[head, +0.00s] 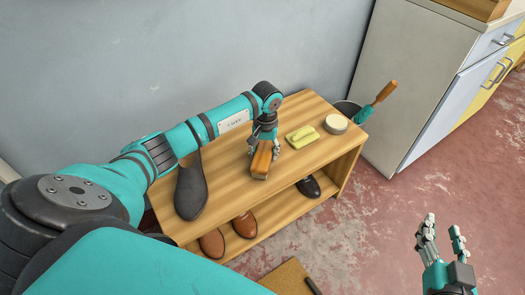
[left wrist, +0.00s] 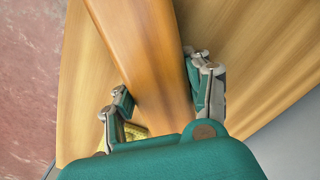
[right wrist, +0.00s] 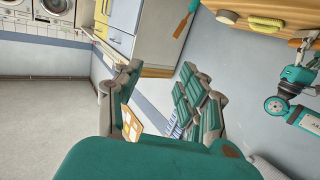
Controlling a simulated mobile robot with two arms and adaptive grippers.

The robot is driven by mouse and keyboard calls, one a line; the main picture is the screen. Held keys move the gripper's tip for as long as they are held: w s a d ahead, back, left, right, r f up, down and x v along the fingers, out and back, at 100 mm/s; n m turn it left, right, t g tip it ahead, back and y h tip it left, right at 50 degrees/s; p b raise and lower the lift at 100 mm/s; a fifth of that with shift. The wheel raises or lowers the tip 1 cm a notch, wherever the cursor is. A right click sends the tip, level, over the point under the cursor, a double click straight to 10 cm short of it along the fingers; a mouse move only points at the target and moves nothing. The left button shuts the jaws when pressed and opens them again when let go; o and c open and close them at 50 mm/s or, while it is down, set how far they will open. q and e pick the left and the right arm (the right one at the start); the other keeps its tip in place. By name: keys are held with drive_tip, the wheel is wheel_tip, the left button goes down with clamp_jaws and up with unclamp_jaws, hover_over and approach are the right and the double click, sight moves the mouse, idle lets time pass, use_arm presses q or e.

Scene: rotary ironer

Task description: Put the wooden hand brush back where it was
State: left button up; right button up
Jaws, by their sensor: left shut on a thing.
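The wooden hand brush (head: 261,160) is at the middle of the wooden shoe bench's top (head: 221,190). My left gripper (head: 264,138) is above the bench, shut on the brush; the brush body (left wrist: 145,45) lies between its fingers in the left wrist view. Whether the brush's underside touches the bench top is hard to tell. My right gripper (head: 441,232) is open and empty, off to the right over the floor; its spread fingers (right wrist: 160,85) also show in the right wrist view.
A yellow-green cloth or sponge (head: 302,137) and a round tin (head: 336,124) sit right of the brush. A dark shoe (head: 190,190) stands on the left. More shoes (head: 243,224) are on the lower shelf.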

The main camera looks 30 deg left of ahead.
use_arm(q)
drive_tip(key=shift+f, duration=0.1)
use_arm(e)
drive_tip(key=shift+s+a+r+t, duration=0.1)
drive_tip(key=shift+s+r+t, duration=0.4)
drive_tip(key=shift+s+r, duration=0.5)
use_arm(q)
drive_tip(key=shift+f, duration=0.1)
use_arm(e)
drive_tip(key=shift+w+r, duration=0.2)
drive_tip(key=shift+r, duration=0.05)
use_arm(q)
drive_tip(key=o, duration=1.1)
use_arm(e)
drive_tip(key=shift+w+a+r+t, duration=0.15)
drive_tip(key=shift+r+t, duration=0.15)
drive_tip(key=shift+r, duration=0.15)
